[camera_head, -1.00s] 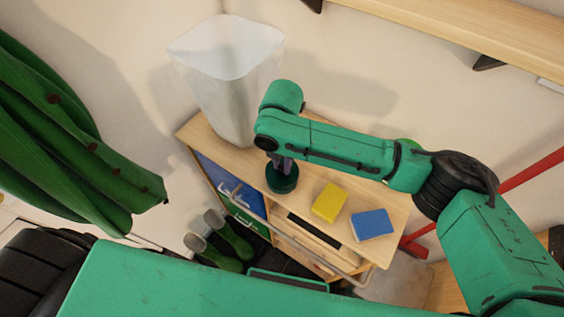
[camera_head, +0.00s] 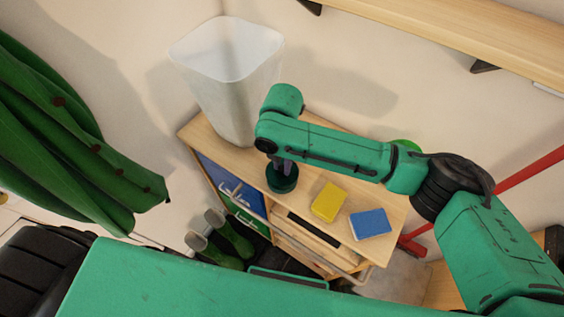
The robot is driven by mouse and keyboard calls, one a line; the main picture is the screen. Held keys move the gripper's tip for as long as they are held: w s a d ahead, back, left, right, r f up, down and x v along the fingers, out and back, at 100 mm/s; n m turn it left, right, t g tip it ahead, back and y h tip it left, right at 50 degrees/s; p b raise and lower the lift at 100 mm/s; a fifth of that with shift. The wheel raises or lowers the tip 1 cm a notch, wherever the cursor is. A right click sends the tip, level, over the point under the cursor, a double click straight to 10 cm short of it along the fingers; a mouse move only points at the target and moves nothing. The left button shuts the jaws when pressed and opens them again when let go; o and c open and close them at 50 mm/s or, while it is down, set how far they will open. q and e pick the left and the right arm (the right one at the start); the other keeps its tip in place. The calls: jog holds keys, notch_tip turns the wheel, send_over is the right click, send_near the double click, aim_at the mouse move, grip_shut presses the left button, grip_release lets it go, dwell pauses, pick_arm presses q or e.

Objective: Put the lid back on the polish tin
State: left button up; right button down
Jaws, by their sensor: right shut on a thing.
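A dark green round tin (camera_head: 283,186) stands on the wooden cabinet top, just in front of the tall white bin. My right gripper (camera_head: 283,168) points down from above it, its fingers at the tin's top. It is shut on what looks like the dark lid; lid and tin blend together, so I cannot tell whether the lid is seated or just above the rim. My right forearm hides part of the cabinet top. My left gripper is out of view.
A yellow block (camera_head: 329,202) and a blue sponge-like block (camera_head: 370,224) lie right of the tin. The white bin (camera_head: 228,90) stands behind it. A bright green round thing (camera_head: 408,145) is partly hidden behind my arm. Green boots (camera_head: 228,240) stand below left.

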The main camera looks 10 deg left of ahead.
jog(key=shift+p, duration=0.3)
dwell(0.5)
dwell(0.3)
jog(key=shift+c, duration=0.8)
grip_release()
notch_tip(320, 180, up, 7)
jog(key=p, duration=0.7)
grip_shut()
